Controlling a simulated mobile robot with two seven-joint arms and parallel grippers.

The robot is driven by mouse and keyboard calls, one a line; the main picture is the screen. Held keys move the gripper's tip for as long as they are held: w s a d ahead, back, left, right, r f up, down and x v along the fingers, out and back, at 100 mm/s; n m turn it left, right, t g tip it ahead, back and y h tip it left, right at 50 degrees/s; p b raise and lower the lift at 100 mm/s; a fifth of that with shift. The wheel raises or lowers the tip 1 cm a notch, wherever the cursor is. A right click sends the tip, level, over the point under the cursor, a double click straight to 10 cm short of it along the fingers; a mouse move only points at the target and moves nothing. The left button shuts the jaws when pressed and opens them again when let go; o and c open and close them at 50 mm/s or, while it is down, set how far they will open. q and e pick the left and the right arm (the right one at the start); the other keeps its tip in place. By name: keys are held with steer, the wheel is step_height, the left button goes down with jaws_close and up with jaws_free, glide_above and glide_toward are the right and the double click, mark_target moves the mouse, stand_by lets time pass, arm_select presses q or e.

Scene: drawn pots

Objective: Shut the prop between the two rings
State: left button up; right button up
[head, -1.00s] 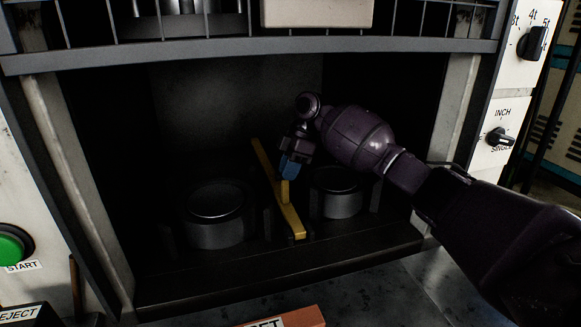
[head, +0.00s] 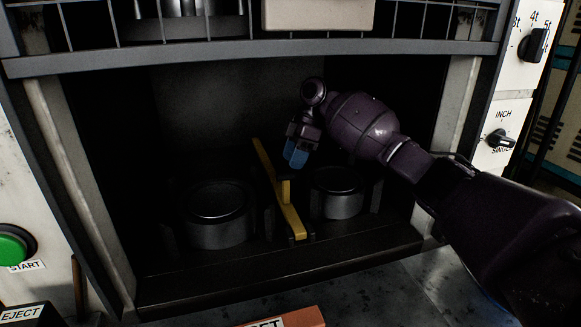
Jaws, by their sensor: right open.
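The yellow prop (head: 291,218) is a long bar that runs from front to back between the two rings inside the dark bay, with a short yellow stub near its middle. The left ring (head: 217,232) is the larger dark cylinder, and the right ring (head: 341,205) is a smaller one. My right gripper (head: 296,154), with blue fingertips, hangs just above and to the right of the prop's stub. It is open and looks apart from the prop. My left gripper is out of view.
A grey rail with bars (head: 250,53) crosses the top of the bay. Pale posts (head: 75,160) frame the sides. A green START button (head: 12,246) is at the left, and dials (head: 499,138) are at the right. A dark ledge (head: 280,276) runs along the front.

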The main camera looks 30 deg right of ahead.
steer(key=v, duration=0.7)
steer(key=shift+p, duration=0.3)
